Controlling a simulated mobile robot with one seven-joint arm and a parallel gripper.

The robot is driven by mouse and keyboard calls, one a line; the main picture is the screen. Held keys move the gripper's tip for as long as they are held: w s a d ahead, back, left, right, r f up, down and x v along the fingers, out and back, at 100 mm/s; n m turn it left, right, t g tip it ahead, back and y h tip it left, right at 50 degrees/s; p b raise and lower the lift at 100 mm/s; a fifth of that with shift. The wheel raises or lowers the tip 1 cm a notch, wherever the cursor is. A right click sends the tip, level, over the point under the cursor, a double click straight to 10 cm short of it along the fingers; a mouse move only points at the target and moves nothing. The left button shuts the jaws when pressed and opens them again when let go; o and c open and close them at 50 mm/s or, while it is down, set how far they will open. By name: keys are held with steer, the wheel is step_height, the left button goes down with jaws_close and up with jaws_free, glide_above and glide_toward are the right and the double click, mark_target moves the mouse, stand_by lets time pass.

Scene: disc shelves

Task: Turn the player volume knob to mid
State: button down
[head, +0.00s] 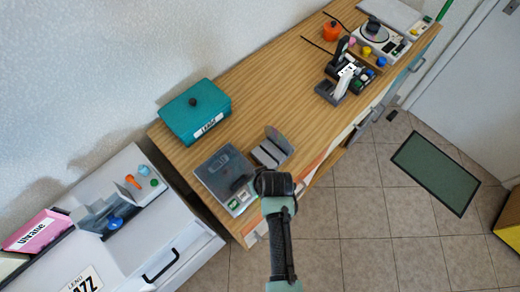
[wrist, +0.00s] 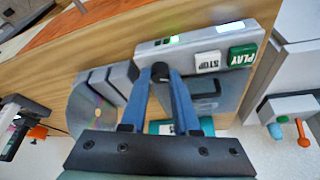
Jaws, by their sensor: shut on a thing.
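The player (head: 215,170) is a grey box with a dark lid near the front left corner of the wooden desk. In the wrist view its light front strip (wrist: 215,40) carries a white STOP button (wrist: 207,62), a green PLAY button (wrist: 242,56) and a small green light. The volume knob (wrist: 160,71) is small and dark, at the left end of this strip. My gripper (wrist: 161,76) has its two blue fingers around the knob, shut on it. In the head view my wrist hides the knob and fingertips. I cannot make out the knob's pointer or angle.
A grey rack (head: 270,150) with a disc (wrist: 90,104) stands close beside the player. A teal box (head: 195,110) sits behind. A turntable (head: 376,32) and dark organiser (head: 355,75) are farther right. A white cabinet (head: 125,225) stands left. Bare wood lies mid-desk.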

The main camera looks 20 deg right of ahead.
steer(key=m+h, duration=0.1)
steer(key=m, duration=0.1)
steer(key=shift+a+m+p, duration=0.15)
steer(key=shift+m+p, duration=0.2)
steer(key=shift+m, duration=0.05)
steer(key=m+h, duration=0.1)
steer(key=m, duration=0.2)
steer(key=shift+w+a+m+g, duration=0.1)
steer(key=shift+m+g, duration=0.2)
steer(key=shift+g, duration=0.1)
steer(key=m+h+b, duration=0.1)
steer(key=m, duration=0.1)
steer(key=m+g, duration=0.1)
steer(key=m, duration=0.2)
steer(key=shift+w+a+g+h+b, duration=0.1)
steer(key=shift+w+g+h+b, duration=0.05)
steer(key=shift+g+h+b, duration=0.2)
steer(key=shift+m, duration=0.3)
steer(key=c, duration=0.7)
jaws_free()
steer(key=shift+o, duration=0.2)
steer(key=shift+r, duration=0.1)
